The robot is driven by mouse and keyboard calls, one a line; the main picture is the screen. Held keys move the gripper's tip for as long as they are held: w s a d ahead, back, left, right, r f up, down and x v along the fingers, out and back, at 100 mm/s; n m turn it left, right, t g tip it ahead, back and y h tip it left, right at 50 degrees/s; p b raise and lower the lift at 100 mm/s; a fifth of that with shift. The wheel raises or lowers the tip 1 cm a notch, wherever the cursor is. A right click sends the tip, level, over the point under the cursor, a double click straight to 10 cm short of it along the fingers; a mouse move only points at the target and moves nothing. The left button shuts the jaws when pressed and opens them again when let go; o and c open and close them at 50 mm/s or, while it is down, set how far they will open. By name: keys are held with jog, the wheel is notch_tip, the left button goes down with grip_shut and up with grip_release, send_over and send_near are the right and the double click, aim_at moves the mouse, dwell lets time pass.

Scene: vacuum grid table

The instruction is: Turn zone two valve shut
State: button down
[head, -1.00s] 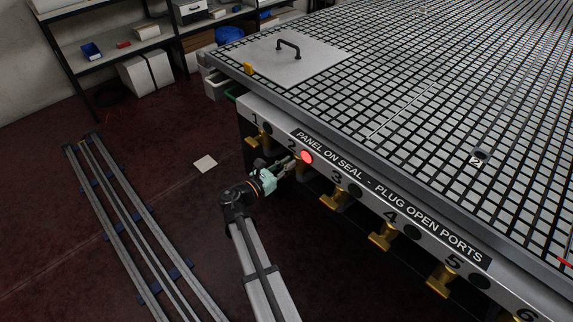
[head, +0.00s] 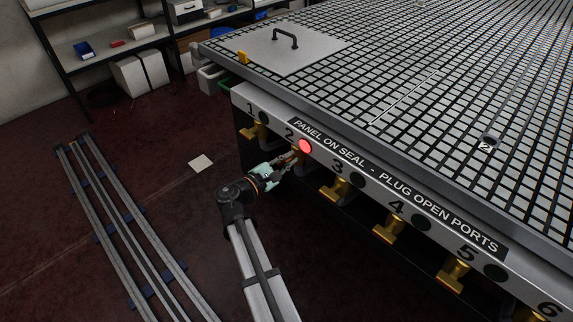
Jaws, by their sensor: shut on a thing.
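The zone two valve (head: 296,150) is a brass handle under the number 2 on the table's front rail. A red lamp (head: 305,146) glows beside that number. My gripper (head: 290,158) is at this valve and shut on its handle. The fingers cover much of the handle, so its exact angle is hard to tell.
Brass valves for zone one (head: 254,130), three (head: 335,187), four (head: 388,228) and five (head: 453,275) line the rail with dark lamps. The grid table (head: 440,90) carries a grey panel with a black handle (head: 285,38). Floor rails (head: 130,225) lie at left.

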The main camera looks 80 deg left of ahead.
jog(key=m+b, duration=0.3)
jog(key=f+m+b, duration=0.1)
jog(key=m+b, duration=0.2)
jog(key=f+m+b, duration=0.1)
jog(key=m+b, duration=0.2)
jog(key=shift+w+d, duration=0.25)
jog(key=shift+d, duration=0.1)
jog(key=shift+m+b, duration=0.3)
jog(key=c, duration=1.2)
grip_release()
jog(key=shift+s+d, duration=0.1)
jog(key=v, duration=1.1)
jog(key=shift+s+d, duration=0.2)
jog(key=shift+s, duration=0.15)
